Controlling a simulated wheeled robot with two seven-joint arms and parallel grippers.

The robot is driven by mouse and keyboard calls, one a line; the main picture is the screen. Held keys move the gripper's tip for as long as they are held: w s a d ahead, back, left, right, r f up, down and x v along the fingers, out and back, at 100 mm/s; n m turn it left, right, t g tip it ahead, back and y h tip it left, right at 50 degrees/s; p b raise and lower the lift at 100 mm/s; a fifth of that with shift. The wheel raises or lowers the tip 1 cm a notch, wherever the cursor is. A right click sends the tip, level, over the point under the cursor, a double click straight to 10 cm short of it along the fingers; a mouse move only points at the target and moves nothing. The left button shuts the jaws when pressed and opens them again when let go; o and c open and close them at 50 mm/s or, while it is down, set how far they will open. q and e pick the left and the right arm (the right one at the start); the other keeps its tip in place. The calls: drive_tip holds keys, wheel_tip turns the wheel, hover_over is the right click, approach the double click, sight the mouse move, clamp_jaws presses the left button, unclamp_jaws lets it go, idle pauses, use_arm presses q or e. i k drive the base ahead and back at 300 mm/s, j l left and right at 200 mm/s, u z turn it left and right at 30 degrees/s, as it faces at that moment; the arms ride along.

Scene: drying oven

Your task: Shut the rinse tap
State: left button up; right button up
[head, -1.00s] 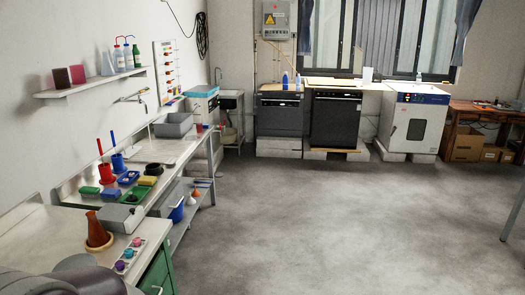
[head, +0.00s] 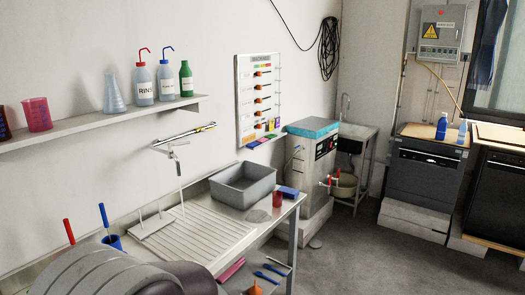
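A metal wall tap (head: 174,152) is mounted on the left wall above a ribbed draining board (head: 196,238). A long bar or lever with a yellowish part (head: 200,129) runs out to the right from its body. A thin pale vertical line, which looks like a water stream or a thin spout, drops from it toward the board. I cannot tell exactly how its handle is set. Part of my own arm fills the bottom left corner, well in front of the tap. Neither of my grippers is in view.
A grey basin (head: 243,185) and a red cup (head: 277,199) stand on the bench right of the draining board. A shelf (head: 100,124) with bottles is above. A grey machine with a blue top (head: 313,127) stands beyond. Open floor (head: 345,262) lies to the right.

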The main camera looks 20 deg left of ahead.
sight(179, 144)
drive_tip(key=i+u, duration=0.15)
drive_tip(key=i, duration=0.6)
drive_tip(key=i+l+u, duration=0.15)
drive_tip(key=i, duration=0.65)
